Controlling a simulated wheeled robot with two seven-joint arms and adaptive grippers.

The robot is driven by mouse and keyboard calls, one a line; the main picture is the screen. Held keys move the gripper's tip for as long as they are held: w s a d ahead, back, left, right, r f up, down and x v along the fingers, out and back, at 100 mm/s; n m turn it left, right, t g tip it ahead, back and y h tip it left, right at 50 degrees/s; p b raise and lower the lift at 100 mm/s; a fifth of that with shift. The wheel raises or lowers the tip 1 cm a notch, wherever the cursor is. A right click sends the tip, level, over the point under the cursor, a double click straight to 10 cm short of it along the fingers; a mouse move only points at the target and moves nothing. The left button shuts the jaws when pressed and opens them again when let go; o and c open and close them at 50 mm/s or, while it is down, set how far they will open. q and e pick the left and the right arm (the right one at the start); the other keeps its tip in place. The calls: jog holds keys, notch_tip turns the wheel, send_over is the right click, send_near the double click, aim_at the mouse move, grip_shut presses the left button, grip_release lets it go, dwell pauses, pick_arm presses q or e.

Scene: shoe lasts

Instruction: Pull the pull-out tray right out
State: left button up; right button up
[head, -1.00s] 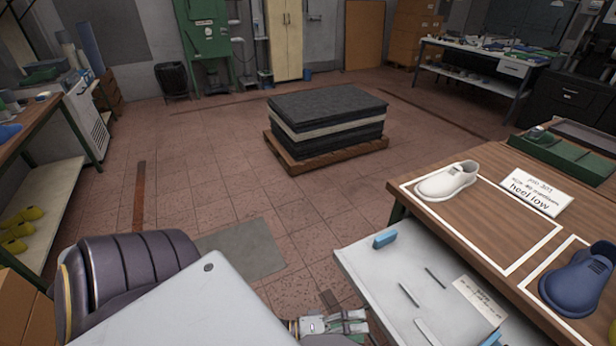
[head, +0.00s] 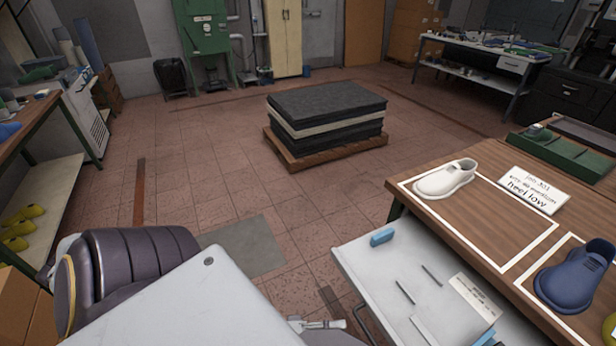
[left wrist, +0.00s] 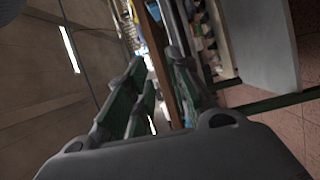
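The pull-out tray (head: 375,272) is a pale grey, shallow tray sticking partly out from under the wooden bench top at the lower right of the head view. A dark curved handle (head: 362,322) shows at its near left edge. On it lie a blue block (head: 382,237), several thin tools and a printed label (head: 475,297). My left gripper (head: 325,324) is at the bottom of the head view, left of the handle and apart from it, partly hidden by my arm. In the left wrist view its fingers (left wrist: 155,70) are spread with nothing between them. My right gripper is out of view.
The bench (head: 490,212) carries a white shoe (head: 444,180), a blue shoe (head: 572,278), a sign (head: 533,190) and a green tray (head: 562,155). A pallet of dark sheets (head: 325,125) stands mid-floor.

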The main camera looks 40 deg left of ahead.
pick_arm(q)
jog(key=p+v, duration=0.1)
jog(key=v, duration=0.6)
jog(key=shift+f+p, duration=0.3)
jog(key=shift+f, duration=0.1)
dwell(0.7)
jog(key=shift+w, duration=0.1)
dwell(0.5)
dwell(0.6)
